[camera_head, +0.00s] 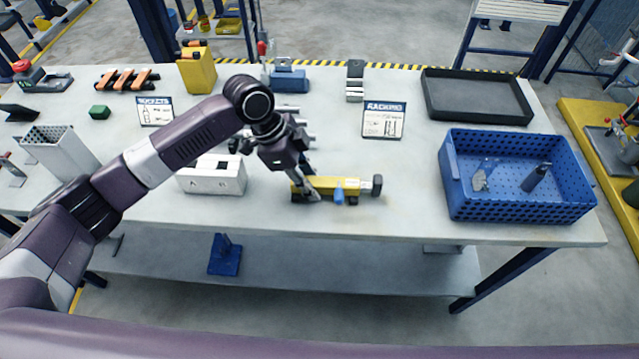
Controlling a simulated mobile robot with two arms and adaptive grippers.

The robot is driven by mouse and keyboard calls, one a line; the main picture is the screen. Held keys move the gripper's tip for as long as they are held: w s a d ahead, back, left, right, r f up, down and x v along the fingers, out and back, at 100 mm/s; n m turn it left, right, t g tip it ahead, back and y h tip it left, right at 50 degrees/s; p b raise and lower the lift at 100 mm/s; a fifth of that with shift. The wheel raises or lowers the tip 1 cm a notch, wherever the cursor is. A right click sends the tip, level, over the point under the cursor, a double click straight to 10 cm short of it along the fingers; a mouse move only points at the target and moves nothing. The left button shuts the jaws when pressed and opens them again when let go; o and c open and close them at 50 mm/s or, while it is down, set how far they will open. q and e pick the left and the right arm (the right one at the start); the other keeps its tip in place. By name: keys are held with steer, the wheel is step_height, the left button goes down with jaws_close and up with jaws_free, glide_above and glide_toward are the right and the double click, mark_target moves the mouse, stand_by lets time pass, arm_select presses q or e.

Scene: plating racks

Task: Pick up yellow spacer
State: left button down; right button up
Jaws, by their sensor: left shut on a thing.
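A long yellow piece, which I take as the yellow spacer (325,188), lies near the front middle of the table. It has dark parts at its ends and below, and a blue part on its front side. My left gripper (308,191) reaches down to its left portion and is shut on it. The fingers hide part of it. It looks to be at table level; I cannot tell if it is lifted. My right gripper is out of view.
A white block marked A and B (212,184) stands just left of my left gripper. A blue perforated crate (520,212) and a black tray (478,118) stand at right. A sign (384,119) and a yellow holder (197,72) are behind. Table between spacer and crate is clear.

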mark_target(311, 181)
arm_select(q)
steer(key=shift+r, duration=0.15)
step_height(311, 181, up, 20)
steer(key=b, duration=0.2)
steer(key=shift+b, duration=0.3)
steer(key=shift+f, duration=0.2)
steer(key=shift+f+b, duration=2.25)
steer(key=shift+f, duration=7.1)
steer(key=shift+f, duration=0.55)
steer(key=c, duration=1.7)
jaws_free()
